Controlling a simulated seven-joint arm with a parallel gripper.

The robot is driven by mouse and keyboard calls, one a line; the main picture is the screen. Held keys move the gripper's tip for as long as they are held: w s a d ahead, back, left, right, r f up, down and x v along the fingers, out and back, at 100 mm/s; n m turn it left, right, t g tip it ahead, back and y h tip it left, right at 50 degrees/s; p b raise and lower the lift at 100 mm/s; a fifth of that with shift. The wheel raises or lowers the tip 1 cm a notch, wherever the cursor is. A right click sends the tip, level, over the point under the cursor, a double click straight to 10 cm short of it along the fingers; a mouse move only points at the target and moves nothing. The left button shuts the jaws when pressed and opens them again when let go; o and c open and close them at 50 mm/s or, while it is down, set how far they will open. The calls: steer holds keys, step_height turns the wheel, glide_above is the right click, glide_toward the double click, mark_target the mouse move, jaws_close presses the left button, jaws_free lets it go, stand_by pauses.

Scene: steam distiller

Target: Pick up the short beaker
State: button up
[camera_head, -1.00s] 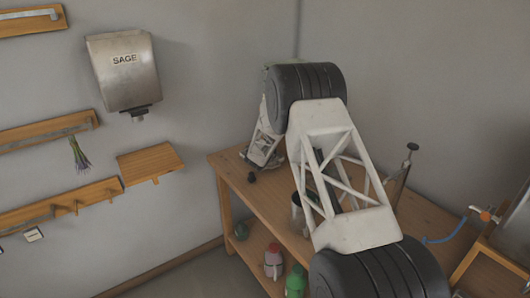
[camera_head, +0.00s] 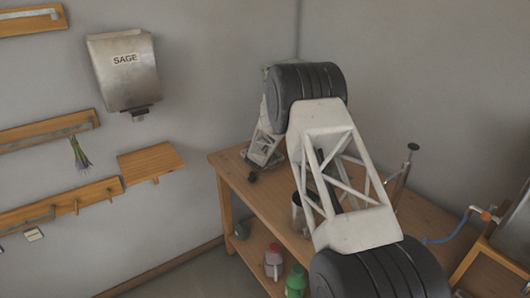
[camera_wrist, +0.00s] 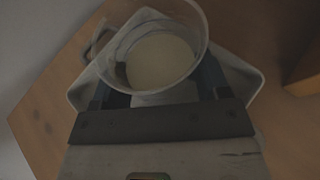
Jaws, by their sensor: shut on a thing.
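The short beaker (camera_wrist: 157,50), a clear round vessel with a pale bottom or pale contents, shows in the wrist view. My gripper (camera_wrist: 158,82) is shut on it, with one dark finger on each side of its wall. A pale, square-edged thing (camera_wrist: 240,75) with rounded corners lies beneath or behind the beaker. I cannot tell whether the beaker touches it. In the head view my arm hides the beaker, and the gripper's jaws cannot be made out there.
The wooden bench (camera_head: 235,172) stands in the corner. A grey cylindrical container (camera_head: 297,212) is beside my arm. A metal stand (camera_head: 403,172) and a blue hose (camera_head: 443,238) are to the right. Bottles (camera_head: 295,282) stand on the lower shelf. A SAGE dispenser (camera_head: 124,75) hangs at left.

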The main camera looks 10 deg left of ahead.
steer(key=shift+r, duration=0.35)
steer(key=shift+r, duration=1.5)
steer(key=shift+s+d+r, duration=0.25)
steer(key=shift+s+d, duration=0.65)
steer(key=shift+s, duration=1.55)
steer(key=shift+s+d+r, duration=0.2)
steer(key=shift+s+d, duration=0.65)
steer(key=shift+s, duration=1.65)
steer(key=shift+s+d+r, duration=0.25)
steer(key=shift+s+d, duration=0.65)
steer(key=shift+s, duration=1.55)
steer(key=shift+s, duration=0.1)
steer(key=shift+r, duration=0.1)
steer(key=s+d+r+m+g+h, duration=0.3)
steer(key=d+r+m+h, duration=0.3)
steer(key=r, duration=0.2)
steer(key=s+d+r+m+g+h, duration=0.3)
steer(key=s+d+r+m+h, duration=0.2)
steer(key=s+r+m, duration=0.1)
steer(key=shift+s+d+r+g+h, duration=0.2)
steer(key=shift+d+r+g+h, duration=0.2)
steer(key=shift+r, duration=0.45)
